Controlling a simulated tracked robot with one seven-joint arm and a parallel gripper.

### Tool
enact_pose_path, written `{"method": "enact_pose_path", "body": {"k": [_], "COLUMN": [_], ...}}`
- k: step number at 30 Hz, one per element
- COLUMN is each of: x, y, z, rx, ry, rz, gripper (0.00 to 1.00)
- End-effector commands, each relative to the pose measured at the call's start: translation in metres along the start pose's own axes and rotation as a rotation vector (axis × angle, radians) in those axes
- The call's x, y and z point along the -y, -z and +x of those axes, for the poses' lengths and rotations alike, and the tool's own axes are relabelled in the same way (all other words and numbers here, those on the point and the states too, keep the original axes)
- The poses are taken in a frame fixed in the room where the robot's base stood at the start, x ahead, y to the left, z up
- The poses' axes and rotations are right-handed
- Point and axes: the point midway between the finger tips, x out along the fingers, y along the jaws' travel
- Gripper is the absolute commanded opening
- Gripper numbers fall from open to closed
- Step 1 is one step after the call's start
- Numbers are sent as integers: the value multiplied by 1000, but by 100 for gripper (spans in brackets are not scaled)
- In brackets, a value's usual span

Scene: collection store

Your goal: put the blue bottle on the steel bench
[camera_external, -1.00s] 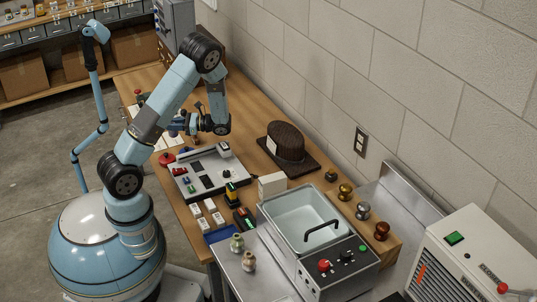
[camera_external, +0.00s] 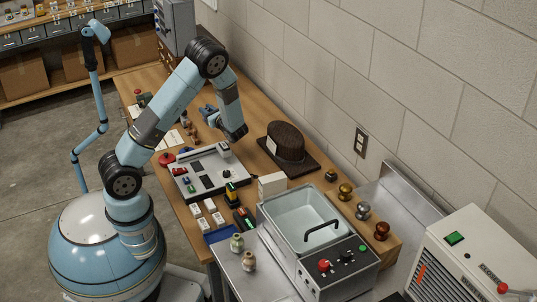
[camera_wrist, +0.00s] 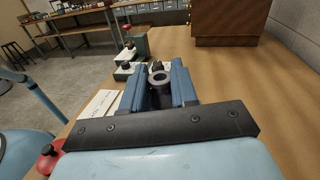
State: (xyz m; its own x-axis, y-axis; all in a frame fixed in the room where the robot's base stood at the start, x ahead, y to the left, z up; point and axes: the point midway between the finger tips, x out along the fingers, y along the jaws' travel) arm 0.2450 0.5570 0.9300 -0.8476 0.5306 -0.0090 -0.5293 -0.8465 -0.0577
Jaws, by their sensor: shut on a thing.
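My gripper (camera_external: 207,111) is above the wooden table, left of the brown hat. In the wrist view my gripper (camera_wrist: 158,88) has its two blue fingers closed around a dark bluish bottle (camera_wrist: 159,79), whose round grey mouth shows between them. Its lower part is hidden by the fingers and wrist plate. In the external view I cannot clearly make the bottle out. The steel bench (camera_external: 229,272) is at the front, beyond the wooden table's near end. Two small pale bottles (camera_external: 237,243) stand on its left part.
A light tray of small parts (camera_external: 205,185), white blocks and the hat (camera_external: 287,143) stand on the wooden table (camera_external: 182,208).

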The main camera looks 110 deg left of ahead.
Motion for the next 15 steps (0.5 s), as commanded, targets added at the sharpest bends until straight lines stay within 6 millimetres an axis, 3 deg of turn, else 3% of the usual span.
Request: {"method": "enact_pose_path", "body": {"k": [7,15], "x": [48,79], "y": [26,68], "z": [9,14], "rx": [0,0], "ry": [-3,-3], "rz": [0,1], "gripper": [0,0]}}
